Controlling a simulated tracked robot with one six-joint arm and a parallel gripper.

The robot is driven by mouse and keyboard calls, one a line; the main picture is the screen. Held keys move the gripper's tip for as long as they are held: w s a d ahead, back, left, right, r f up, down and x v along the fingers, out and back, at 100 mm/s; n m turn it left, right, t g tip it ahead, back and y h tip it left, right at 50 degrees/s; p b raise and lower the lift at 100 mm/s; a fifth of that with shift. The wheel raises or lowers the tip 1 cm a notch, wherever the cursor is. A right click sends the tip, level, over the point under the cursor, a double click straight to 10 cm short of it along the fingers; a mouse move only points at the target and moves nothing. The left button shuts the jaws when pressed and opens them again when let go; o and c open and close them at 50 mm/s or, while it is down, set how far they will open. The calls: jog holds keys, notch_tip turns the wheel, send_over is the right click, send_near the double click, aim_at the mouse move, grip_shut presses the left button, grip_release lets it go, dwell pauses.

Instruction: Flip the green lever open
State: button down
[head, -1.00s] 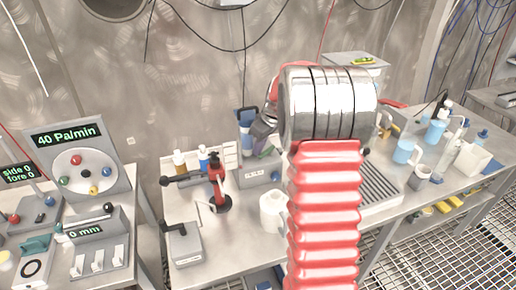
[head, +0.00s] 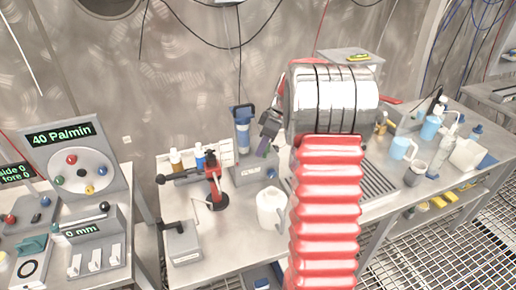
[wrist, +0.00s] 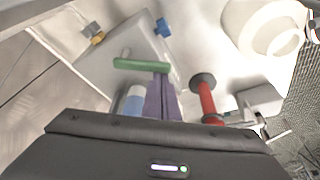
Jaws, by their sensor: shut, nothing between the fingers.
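The green lever (wrist: 140,64) shows in the wrist view as a flat bar lying crosswise over a pale grey housing (wrist: 100,68). My gripper (wrist: 161,76) has purple fingers pressed together, with nothing between them. Their tips are at the lever's right end; I cannot tell whether they touch it. A blue and white cylinder (wrist: 131,101) shows just left of the fingers.
A blue knob (wrist: 162,27) and an orange-yellow fitting (wrist: 95,36) are beyond the lever. A red-handled part (wrist: 206,98) is right of the fingers. In the head view a red and black device (head: 214,187) stands left, and a white jug (head: 270,208) stands in front of the unit.

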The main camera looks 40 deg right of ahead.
jog(key=shift+s+d, duration=0.15)
jog(key=shift+s, duration=0.05)
jog(key=shift+r, duration=0.1)
dwell(0.4)
notch_tip(320, 180, up, 10)
dwell(0.6)
